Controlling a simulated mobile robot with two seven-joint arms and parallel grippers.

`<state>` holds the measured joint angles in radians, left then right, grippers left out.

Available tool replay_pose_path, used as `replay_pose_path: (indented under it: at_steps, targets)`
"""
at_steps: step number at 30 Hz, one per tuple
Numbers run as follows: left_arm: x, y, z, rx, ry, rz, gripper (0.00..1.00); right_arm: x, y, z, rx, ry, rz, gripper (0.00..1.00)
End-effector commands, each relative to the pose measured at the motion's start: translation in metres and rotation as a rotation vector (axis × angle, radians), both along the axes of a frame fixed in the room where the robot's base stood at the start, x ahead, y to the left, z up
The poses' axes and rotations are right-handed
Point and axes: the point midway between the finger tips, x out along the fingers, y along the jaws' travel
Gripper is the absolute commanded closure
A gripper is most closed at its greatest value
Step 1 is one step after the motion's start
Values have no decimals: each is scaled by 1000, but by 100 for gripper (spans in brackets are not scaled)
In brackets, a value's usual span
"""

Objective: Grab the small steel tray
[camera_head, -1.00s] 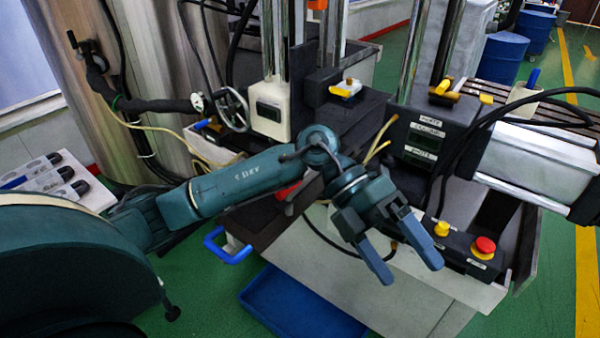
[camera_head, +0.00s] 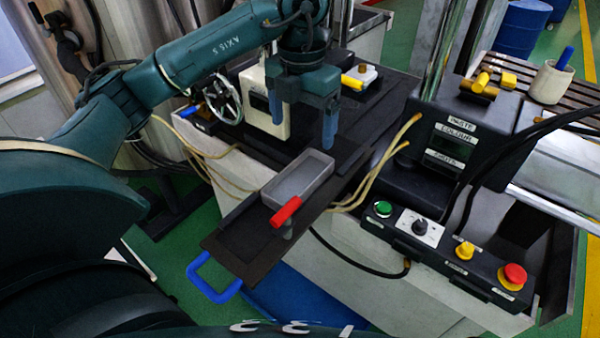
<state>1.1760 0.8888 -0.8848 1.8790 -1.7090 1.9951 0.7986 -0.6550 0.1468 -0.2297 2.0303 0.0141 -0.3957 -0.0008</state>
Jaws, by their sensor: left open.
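My left gripper (camera_head: 304,132) is above and behind the tray in the picture, pointing down. Its two blue fingers are spread apart with nothing between them. The fingers look apart from the tray, though the exact height gap is hard to judge. My right gripper is not in view.
A blue loop handle (camera_head: 213,280) is at the plate's front. A spoked handwheel (camera_head: 224,97) stands left of the gripper. Pale bent tubes (camera_head: 385,165) rise right of the tray. A control box with an emergency stop (camera_head: 513,275) is at lower right.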

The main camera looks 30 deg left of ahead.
Motion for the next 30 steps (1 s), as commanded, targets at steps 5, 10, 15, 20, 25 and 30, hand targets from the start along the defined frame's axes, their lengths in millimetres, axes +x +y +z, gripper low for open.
replay_pose_path:
  at_steps: [5, 10, 15, 20, 25, 30]
  targets:
    - [-1, 0, -36, 0, 7, -1, 13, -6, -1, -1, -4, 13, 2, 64]
    - [-1, 0, -59, -1, 3, 0, 13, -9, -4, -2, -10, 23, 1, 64]
    - [-1, 1, -70, -1, 3, -1, 13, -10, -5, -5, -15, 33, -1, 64]
    - [-3, 3, -91, -1, 6, -1, 13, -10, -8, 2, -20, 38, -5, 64]
    - [-3, 3, -113, -2, 4, -2, 13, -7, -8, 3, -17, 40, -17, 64]
    - [-2, 3, -118, -2, 0, -2, 13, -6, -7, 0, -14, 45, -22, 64]
